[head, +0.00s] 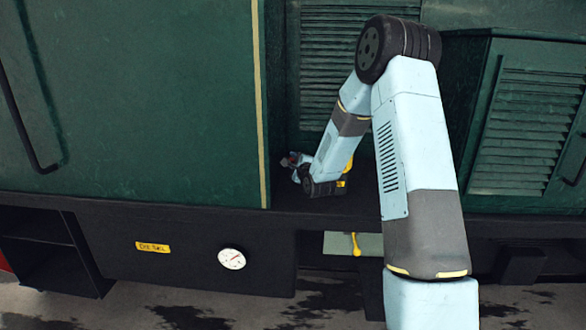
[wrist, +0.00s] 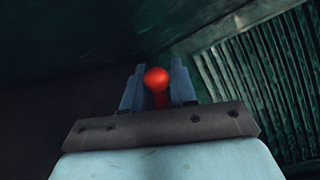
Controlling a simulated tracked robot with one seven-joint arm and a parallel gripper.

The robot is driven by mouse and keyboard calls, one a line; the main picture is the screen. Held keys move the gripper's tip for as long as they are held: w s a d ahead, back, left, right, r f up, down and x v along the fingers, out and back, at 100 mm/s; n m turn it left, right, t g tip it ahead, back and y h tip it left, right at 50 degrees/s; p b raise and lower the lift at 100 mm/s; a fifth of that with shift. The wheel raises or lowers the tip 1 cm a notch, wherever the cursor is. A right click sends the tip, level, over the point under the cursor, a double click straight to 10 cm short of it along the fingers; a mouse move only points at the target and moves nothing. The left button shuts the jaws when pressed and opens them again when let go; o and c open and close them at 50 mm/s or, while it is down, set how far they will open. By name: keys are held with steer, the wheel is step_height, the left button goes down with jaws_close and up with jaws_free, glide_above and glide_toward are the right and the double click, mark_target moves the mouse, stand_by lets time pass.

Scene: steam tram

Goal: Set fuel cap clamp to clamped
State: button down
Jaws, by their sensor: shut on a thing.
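In the wrist view, a red ball-shaped knob (wrist: 156,78) on a short red stem stands between the two fingers of my gripper (wrist: 158,90). The gripper is shut on this red knob, which I take to be the handle of the fuel cap clamp. In the head view, my gripper (head: 291,164) is at the left end of my arm, low in the recess beside the green panel, just above the dark ledge. The clamp body and any fuel cap are not clearly visible; the gripper and the dark recess hide them.
A green panel with a yellow edge strip (head: 259,100) stands close left of my gripper. Louvred panels (head: 340,60) are behind and to the right (head: 520,130). Below the ledge are a yellow diesel label (head: 152,247), a round white gauge (head: 231,259) and a yellow lever (head: 356,245).

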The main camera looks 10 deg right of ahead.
steer(key=shift+s+d+r+m+t+h, duration=0.1)
steer(key=shift+s+d+r+m+t, duration=0.1)
steer(key=shift+d+r+m+t, duration=0.55)
steer(key=shift+s+d+r+m+t+h, duration=0.1)
steer(key=shift+s+d+r+m+t, duration=0.15)
steer(key=shift+r+m, duration=0.85)
steer(key=shift+s+d+r+m+t+h, duration=0.1)
steer(key=shift+d+r+m+t, duration=0.4)
steer(key=shift+m, duration=0.95)
steer(key=shift+d+f, duration=0.1)
steer(key=c, duration=1.2)
jaws_free()
steer(key=shift+r, duration=0.2)
steer(key=shift+s, duration=0.1)
steer(key=v, duration=1.3)
steer(key=shift+s+f, duration=0.2)
steer(key=shift+s, duration=0.1)
steer(key=shift+o, duration=0.2)
